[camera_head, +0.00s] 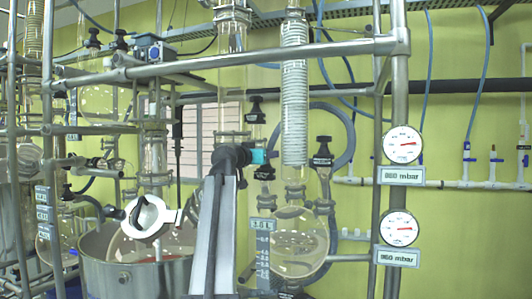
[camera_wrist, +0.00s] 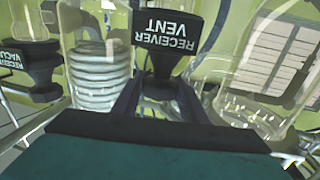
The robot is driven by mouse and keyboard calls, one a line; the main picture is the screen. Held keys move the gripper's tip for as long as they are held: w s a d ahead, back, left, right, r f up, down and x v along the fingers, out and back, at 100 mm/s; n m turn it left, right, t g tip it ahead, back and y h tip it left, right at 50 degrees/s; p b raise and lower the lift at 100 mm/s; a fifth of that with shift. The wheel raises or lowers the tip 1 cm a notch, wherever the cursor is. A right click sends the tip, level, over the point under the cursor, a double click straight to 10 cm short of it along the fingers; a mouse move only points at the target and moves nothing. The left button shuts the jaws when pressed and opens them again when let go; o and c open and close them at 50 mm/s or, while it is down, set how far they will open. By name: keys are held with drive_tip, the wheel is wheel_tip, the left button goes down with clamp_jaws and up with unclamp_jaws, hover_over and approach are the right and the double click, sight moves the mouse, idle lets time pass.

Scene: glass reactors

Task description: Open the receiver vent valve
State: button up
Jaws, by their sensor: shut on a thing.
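The receiver vent valve (camera_wrist: 168,38) has a black handle with a white label that reads upside down in the wrist view. The dark fingers of my gripper (camera_wrist: 160,105) lie on either side of its narrow lower part and are shut on it. In the head view my gripper (camera_head: 259,157) reaches a black valve (camera_head: 265,174) at the upper left of the round glass receiver (camera_head: 298,245). My gripper and arm partly hide this valve there. How far the valve is turned cannot be told.
A receiver vacuum valve (camera_wrist: 32,62) is at the left in the wrist view. A glass coil condenser (camera_head: 295,90) stands above the receiver. Metal frame bars and two gauges (camera_head: 403,145) (camera_head: 398,228) are close by on the right.

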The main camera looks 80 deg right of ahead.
drive_tip(key=shift+r+n+t+h+p, duration=0.15)
drive_tip(key=shift+n+t+p, duration=1.1)
drive_tip(key=shift+t+p, duration=1.2)
drive_tip(key=shift+n+t+h+p, duration=0.15)
drive_tip(key=shift+n+t+p, duration=1.2)
drive_tip(key=shift+p, duration=2)
drive_tip(key=shift+f+t+b, duration=0.2)
drive_tip(key=shift+t+b, duration=0.1)
drive_tip(key=shift+t, duration=0.3)
drive_tip(key=shift+n+t+b, duration=0.35)
drive_tip(key=shift+n+t, duration=0.05)
drive_tip(key=shift+n, duration=0.1)
drive_tip(key=shift+f+t+b, duration=0.1)
drive_tip(key=shift+t+b, duration=0.2)
drive_tip(key=shift+b, duration=0.3)
drive_tip(key=shift+n+t+y+b, duration=0.4)
drive_tip(key=shift+n+t+b, duration=0.2)
drive_tip(key=shift+b, duration=0.65)
drive_tip(key=o, duration=0.9)
drive_tip(key=shift+w+a, duration=0.1)
drive_tip(key=shift+c, duration=0.2)
